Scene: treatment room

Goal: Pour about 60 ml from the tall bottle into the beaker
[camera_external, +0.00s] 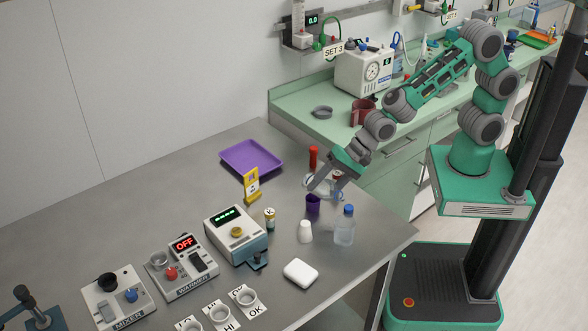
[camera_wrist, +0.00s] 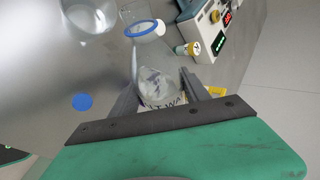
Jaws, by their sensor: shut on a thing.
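My gripper (camera_external: 330,184) is shut on a clear bottle (camera_wrist: 158,80), whose body sits between the two fingers in the wrist view. It has a blue ring at its neck and part of a printed label shows. In the external view it is small and partly hidden by the gripper, above the table's right part. A clear round vessel (camera_wrist: 90,14), perhaps the beaker, is cut off at the wrist view's top edge. I cannot tell the liquid level in either. A purple cup (camera_external: 313,206) stands just below my gripper in the external view.
A scale-like device (camera_external: 236,236), warmer (camera_external: 182,268) and mixer (camera_external: 118,298) stand left. A purple tray (camera_external: 250,158) lies behind.

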